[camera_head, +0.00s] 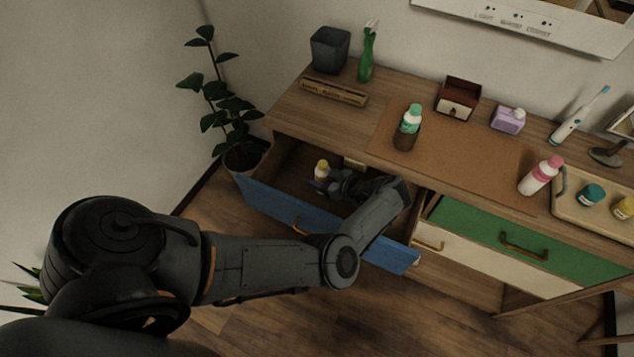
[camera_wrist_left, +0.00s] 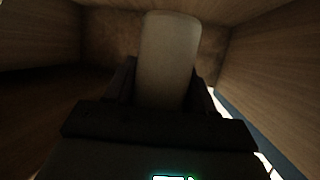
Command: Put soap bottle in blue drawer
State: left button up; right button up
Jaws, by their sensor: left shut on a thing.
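The blue drawer (camera_head: 270,207) is pulled open below the left part of the cabinet top. A small bottle with a yellow cap (camera_head: 321,167) is inside it, toward the left. My left gripper (camera_head: 325,183) is down in the open drawer, shut on this bottle. In the left wrist view, a pale, rounded bottle body (camera_wrist_left: 168,60) stands between the dark fingers, with wooden drawer walls around it. The bottle's lower part is hidden by the gripper, and I cannot read any label. My right gripper is not in view.
A green drawer front (camera_head: 500,236) is to the right. A plant (camera_head: 225,110) stands at left.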

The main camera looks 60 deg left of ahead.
pick_arm(q)
jog(key=shift+s+a+f, duration=0.2)
jog(key=shift+a+f, duration=0.05)
jog(key=shift+a, duration=0.1)
jog(key=shift+f+b, duration=1.1)
jog(key=shift+f, duration=0.9)
jog(key=shift+f, duration=0.2)
jog(key=o, duration=1.2)
